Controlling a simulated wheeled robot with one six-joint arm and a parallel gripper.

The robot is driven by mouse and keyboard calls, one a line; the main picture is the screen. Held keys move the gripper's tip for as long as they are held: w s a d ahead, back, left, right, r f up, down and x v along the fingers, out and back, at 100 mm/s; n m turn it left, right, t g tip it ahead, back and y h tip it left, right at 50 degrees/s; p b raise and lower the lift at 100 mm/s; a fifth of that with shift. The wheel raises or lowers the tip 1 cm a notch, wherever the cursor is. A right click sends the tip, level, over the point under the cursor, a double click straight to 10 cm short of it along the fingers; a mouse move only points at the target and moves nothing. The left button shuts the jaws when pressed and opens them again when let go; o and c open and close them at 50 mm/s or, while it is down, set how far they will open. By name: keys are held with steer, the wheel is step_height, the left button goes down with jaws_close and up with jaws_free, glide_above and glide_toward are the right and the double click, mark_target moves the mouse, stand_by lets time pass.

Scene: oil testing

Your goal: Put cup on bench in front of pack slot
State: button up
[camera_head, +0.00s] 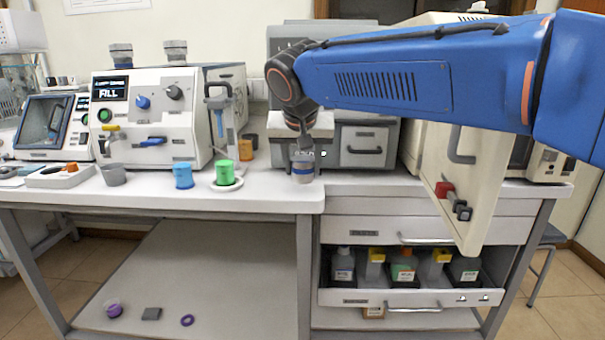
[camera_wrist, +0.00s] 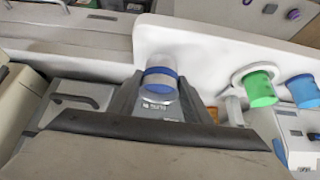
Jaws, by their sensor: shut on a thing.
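My gripper (camera_head: 303,152) points down near the bench's front edge and is shut on a pale grey cup with a blue band (camera_head: 302,172). In the wrist view the banded cup (camera_wrist: 160,80) sits between the fingers of the gripper (camera_wrist: 155,104). The cup is upright at the level of the white bench (camera_head: 270,200); I cannot tell whether its base touches the top. A grey machine with a handled front (camera_head: 363,147) stands behind it. I cannot make out which opening is the pack slot.
A green cup (camera_head: 224,172) on a white disc, a blue cup (camera_head: 183,176) and a grey cup (camera_head: 114,175) stand to the left. An open beige door (camera_head: 480,165) juts out at right. Below it, an open drawer (camera_head: 345,297) holds several bottles.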

steer(key=shift+f, duration=1.2)
steer(key=shift+f, duration=0.1)
steer(key=o, duration=1.2)
steer(key=shift+c, duration=0.2)
steer(key=shift+s+r, duration=0.15)
steer(key=shift+r, duration=0.2)
steer(key=v, duration=1.1)
steer(key=shift+r, duration=0.2)
steer(key=shift+s, duration=0.1)
